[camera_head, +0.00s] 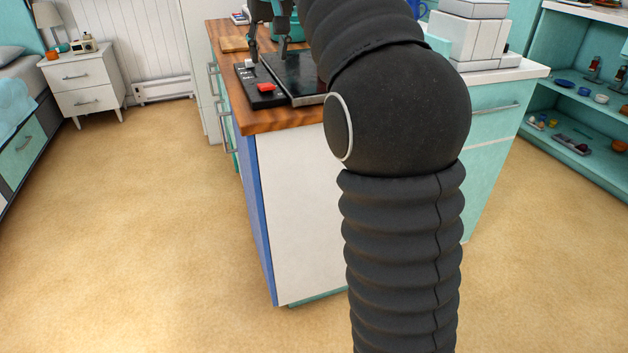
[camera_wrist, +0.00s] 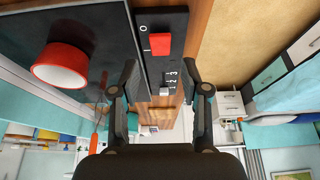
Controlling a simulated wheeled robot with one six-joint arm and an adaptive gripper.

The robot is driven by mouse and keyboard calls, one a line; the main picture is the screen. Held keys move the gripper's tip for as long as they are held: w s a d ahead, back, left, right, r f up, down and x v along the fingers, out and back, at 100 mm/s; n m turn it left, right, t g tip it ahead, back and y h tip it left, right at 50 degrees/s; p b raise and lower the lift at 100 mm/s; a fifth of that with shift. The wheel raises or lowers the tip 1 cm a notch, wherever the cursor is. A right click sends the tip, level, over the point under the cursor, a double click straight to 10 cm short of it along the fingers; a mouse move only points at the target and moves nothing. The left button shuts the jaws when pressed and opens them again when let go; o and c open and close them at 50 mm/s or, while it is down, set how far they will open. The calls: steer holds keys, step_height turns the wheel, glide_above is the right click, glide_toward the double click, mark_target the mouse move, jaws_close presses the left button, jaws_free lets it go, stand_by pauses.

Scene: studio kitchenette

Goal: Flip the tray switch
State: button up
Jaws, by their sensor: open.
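A red switch (camera_head: 266,87) sits on a black control panel (camera_head: 255,76) at the edge of a wooden counter. In the wrist view the red switch (camera_wrist: 160,44) has "0" and "I" marks beside it. A small pale slider (camera_wrist: 165,90) with number marks is on the same panel, and shows in the head view (camera_head: 249,64). A dark flat tray (camera_head: 301,72) adjoins the panel, partly hidden by my arm. My gripper (camera_head: 269,55) is open and empty over the panel, nearer the slider end. In the wrist view its fingers (camera_wrist: 160,76) are spread either side of the panel.
A red-rimmed round object (camera_wrist: 62,66) is on the tray. A wooden board (camera_head: 235,44) lies farther back on the counter. White boxes (camera_head: 472,38) stand on the right-hand counter. The floor (camera_head: 130,220) left of the counter is clear.

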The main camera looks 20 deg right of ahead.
steer(key=p+v, duration=0.1)
steer(key=v, duration=0.4)
steer(key=s+f+b, duration=0.2)
steer(key=s+f, duration=0.5)
steer(key=s, duration=0.5)
steer(key=s+f, duration=1.2)
steer(key=shift+s+f+t+b, duration=0.2)
steer(key=shift+t+b, duration=0.2)
steer(key=shift+b, duration=0.05)
